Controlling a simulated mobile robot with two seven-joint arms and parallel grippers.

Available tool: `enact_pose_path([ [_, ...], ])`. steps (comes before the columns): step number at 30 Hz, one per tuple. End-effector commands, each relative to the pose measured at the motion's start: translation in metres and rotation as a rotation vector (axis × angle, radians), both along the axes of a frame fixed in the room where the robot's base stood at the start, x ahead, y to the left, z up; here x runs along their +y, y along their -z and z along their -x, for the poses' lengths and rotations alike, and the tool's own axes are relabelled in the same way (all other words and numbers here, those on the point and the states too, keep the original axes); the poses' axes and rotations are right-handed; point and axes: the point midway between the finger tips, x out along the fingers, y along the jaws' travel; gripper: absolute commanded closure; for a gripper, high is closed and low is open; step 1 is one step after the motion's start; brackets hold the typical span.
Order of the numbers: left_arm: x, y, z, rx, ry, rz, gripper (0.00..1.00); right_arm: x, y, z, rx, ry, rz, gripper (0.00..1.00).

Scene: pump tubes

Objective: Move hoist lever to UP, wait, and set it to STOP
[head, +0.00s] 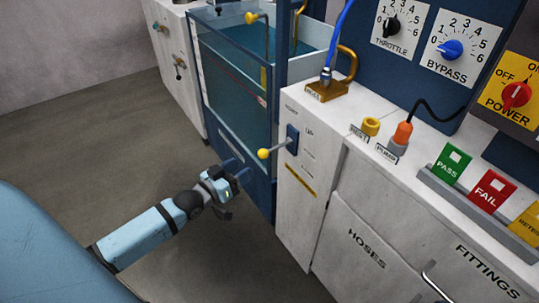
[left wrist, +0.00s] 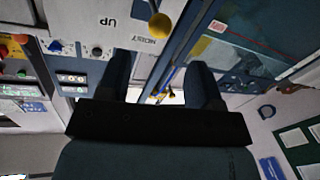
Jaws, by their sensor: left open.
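The hoist lever (head: 263,154) is a thin rod with a yellow ball knob. It sticks out from a blue mount (head: 292,138) on the white cabinet's side panel, near the "UP" label (head: 309,133). The other labels there are too small to read. My left gripper (head: 239,171) is open and empty, a little left of and below the knob, apart from it. In the left wrist view the knob (left wrist: 160,25) shows beyond the open fingers (left wrist: 160,80), near upside-down "UP" and "HOIST" lettering. My right gripper is out of view.
The white cabinet (head: 370,240) fills the right, carrying dials and a card rack (head: 470,210). The floor (head: 80,150) at left is clear.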

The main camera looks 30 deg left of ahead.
Motion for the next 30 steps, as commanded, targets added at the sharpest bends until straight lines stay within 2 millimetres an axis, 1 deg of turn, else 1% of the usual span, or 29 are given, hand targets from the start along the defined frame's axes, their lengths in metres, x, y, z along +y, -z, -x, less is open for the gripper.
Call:
enact_pose_path([
  [1,-0.002,0.002,-0.011,-0.004,-0.001,0.001,0.41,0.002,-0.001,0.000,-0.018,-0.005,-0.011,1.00],
  [9,-0.013,0.002,-0.066,-0.003,-0.001,0.001,0.41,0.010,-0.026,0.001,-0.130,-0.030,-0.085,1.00],
  [15,-0.019,0.002,-0.095,-0.001,0.001,0.000,0.41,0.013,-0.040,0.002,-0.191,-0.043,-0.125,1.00],
  [21,-0.022,0.001,-0.107,0.001,0.001,-0.001,0.41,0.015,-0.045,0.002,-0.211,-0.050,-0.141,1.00],
  [29,-0.022,0.001,-0.108,0.001,0.001,-0.001,0.41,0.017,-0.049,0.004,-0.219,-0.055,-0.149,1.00],
  [30,-0.022,0.001,-0.108,0.001,0.001,-0.001,0.48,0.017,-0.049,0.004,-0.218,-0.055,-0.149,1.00],
])
